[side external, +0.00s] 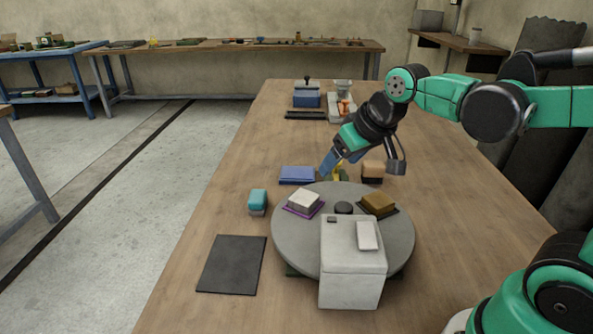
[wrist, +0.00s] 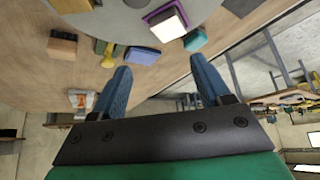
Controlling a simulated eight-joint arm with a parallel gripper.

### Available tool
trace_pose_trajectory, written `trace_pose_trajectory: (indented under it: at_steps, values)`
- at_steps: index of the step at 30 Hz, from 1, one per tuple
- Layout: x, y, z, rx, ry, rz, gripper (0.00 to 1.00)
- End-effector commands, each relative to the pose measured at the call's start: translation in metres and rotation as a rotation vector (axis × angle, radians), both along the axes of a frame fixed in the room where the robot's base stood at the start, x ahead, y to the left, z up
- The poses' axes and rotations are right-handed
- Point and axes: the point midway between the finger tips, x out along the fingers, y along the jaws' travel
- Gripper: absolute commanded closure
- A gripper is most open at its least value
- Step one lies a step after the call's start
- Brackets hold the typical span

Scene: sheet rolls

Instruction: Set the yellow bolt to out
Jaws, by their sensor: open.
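A small yellow piece (side external: 338,174), likely the yellow bolt, is at the far edge of the round grey turntable (side external: 291,246), partly hidden by my gripper in the side view. The yellow piece also shows in the wrist view (wrist: 103,48), with a greenish part beside it; its setting cannot be read. My gripper (side external: 328,164) is tilted down above the table near it. In the wrist view its blue fingers (wrist: 160,65) are apart with nothing between them, and the yellow piece lies beyond the left finger.
A blue block (side external: 297,174) and a tan block with a dark base (side external: 372,171) flank the yellow piece. White (side external: 304,200) and brown (side external: 378,202) blocks sit on the turntable. A grey box (side external: 351,285) stands in front. A teal block (side external: 257,200) and dark mat (side external: 231,264) lie left.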

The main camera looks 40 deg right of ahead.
Motion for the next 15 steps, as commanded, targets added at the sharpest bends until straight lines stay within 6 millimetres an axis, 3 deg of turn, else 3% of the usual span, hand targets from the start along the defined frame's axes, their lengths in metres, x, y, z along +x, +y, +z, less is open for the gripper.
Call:
trace_pose_trajectory:
  at_steps: [5,9,15]
  values:
    - [0.049,-0.045,-0.002,0.009,0.058,-0.107,0.30]
    - [0.080,-0.084,-0.018,0.021,0.102,-0.184,0.30]
    - [0.105,-0.127,-0.046,0.036,0.146,-0.260,0.30]
